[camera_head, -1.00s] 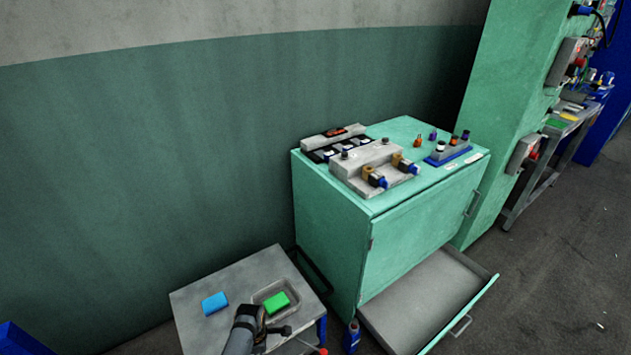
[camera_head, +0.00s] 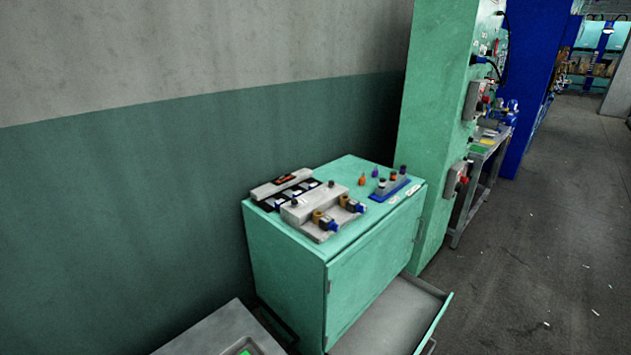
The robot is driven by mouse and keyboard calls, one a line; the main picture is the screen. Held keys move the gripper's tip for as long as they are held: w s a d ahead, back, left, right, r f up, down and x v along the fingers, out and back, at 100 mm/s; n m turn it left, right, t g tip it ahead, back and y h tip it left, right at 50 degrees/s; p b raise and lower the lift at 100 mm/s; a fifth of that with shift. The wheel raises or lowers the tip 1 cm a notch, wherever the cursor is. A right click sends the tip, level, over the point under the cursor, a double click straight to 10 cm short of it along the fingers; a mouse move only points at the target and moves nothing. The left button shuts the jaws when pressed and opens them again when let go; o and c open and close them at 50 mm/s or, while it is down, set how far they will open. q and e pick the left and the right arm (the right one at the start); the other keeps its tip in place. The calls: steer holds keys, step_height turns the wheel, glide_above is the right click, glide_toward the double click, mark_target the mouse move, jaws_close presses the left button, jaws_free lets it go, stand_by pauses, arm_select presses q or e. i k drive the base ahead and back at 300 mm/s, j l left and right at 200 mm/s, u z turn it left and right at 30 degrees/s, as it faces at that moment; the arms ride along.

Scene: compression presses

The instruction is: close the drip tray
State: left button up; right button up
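The drip tray (camera_head: 385,318) is a grey, shallow drawer with a green front panel. It sticks out, pulled open, from the bottom of the green cabinet (camera_head: 375,270). Its front panel (camera_head: 437,320) and part of a metal handle (camera_head: 430,346) show at the bottom of the view; the nearest part is cut off by the picture's edge. Neither of my grippers is in view.
A grey table (camera_head: 215,330) stands left of the cabinet, mostly cut off. Valve blocks (camera_head: 315,212) and small bottles sit on the cabinet top. A tall green machine (camera_head: 440,110) stands behind it. The floor (camera_head: 540,250) at right is clear.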

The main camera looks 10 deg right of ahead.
mark_target(404, 318)
steer(key=k+z, duration=0.15)
steer(key=z, duration=1.2)
